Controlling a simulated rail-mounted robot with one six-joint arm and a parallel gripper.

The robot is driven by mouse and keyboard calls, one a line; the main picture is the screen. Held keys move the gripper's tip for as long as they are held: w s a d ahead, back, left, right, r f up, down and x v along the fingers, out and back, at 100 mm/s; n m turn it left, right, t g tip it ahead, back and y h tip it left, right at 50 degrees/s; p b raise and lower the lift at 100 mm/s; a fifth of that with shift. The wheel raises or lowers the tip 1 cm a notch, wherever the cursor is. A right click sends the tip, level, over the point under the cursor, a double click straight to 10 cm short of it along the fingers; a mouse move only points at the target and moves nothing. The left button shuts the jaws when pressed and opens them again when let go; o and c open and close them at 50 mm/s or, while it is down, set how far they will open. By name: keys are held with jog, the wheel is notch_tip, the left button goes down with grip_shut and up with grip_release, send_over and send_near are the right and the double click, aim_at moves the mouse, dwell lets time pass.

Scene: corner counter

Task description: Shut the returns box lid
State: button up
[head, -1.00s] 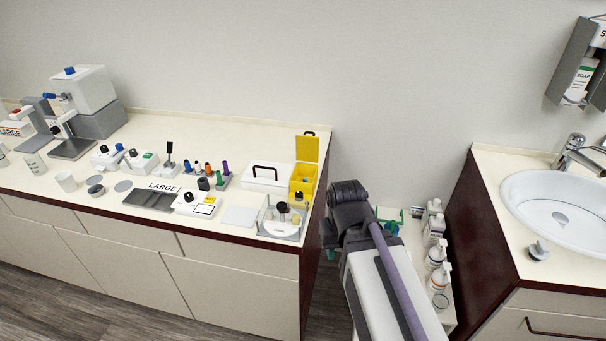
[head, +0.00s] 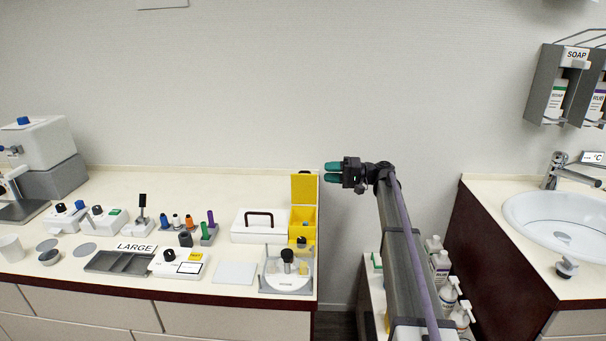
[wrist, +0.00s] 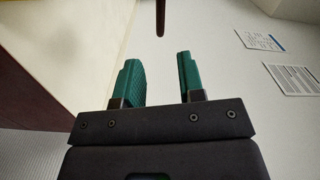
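The returns box seems to be the yellow box (head: 303,222) at the right end of the left counter. Its yellow lid (head: 304,188) stands open, upright at the back of the box. My gripper (head: 333,173) is in the air just right of the lid, past the counter's end, with its teal fingers pointing left. In the wrist view my gripper (wrist: 160,75) is open, with a clear gap between the fingers and nothing held. The box and lid cannot be made out in the wrist view.
A white case (head: 255,236) with a dark handle stands left of the yellow box. A lower shelf with several bottles (head: 440,266) fills the gap before the sink counter. The wall is behind my gripper.

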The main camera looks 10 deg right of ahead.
aim_at(302, 172)
jog(key=x, duration=0.9)
jog(key=shift+a, duration=0.2)
jog(key=shift+c, duration=0.3)
jog(key=shift+s, duration=0.1)
grip_shut()
